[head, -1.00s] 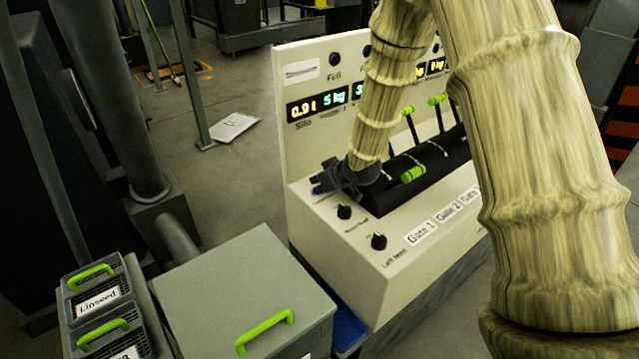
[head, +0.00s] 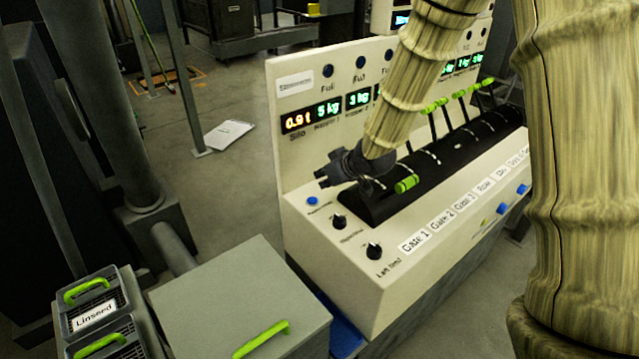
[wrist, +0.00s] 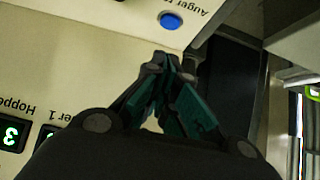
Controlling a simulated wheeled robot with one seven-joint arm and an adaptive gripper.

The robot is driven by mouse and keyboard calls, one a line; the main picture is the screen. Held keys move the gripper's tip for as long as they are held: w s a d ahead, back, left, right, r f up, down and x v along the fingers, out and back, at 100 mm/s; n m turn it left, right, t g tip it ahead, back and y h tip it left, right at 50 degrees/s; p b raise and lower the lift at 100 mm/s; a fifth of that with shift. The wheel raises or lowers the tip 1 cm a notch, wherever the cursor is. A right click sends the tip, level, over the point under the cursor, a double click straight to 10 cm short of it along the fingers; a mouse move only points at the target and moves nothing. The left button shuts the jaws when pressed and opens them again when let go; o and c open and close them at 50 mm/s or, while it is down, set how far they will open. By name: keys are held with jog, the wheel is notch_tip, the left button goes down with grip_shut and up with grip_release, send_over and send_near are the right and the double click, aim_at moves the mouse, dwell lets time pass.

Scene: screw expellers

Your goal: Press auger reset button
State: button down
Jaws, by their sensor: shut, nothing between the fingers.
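The auger reset button is a round blue button (head: 312,201) on the cream control panel (head: 300,225), near its left end. It also shows in the wrist view (wrist: 171,20), beside a partly cut-off label starting "Auger R". My gripper (head: 322,178) is shut and empty, pointing left, just above and behind the button in the head view. In the wrist view, the closed fingertips (wrist: 168,64) are apart from the button in the picture, with cream panel showing between them. I cannot tell how far the tips are from the panel surface.
Two black knobs (head: 373,250) sit in front of the button. A black lever block with green handles (head: 407,184) lies right of my gripper. The upright panel carries lit displays (head: 328,109). A grey box (head: 235,295) and a Linseed bin (head: 95,290) stand at front left.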

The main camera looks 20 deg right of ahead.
jog(key=shift+v, duration=1.8)
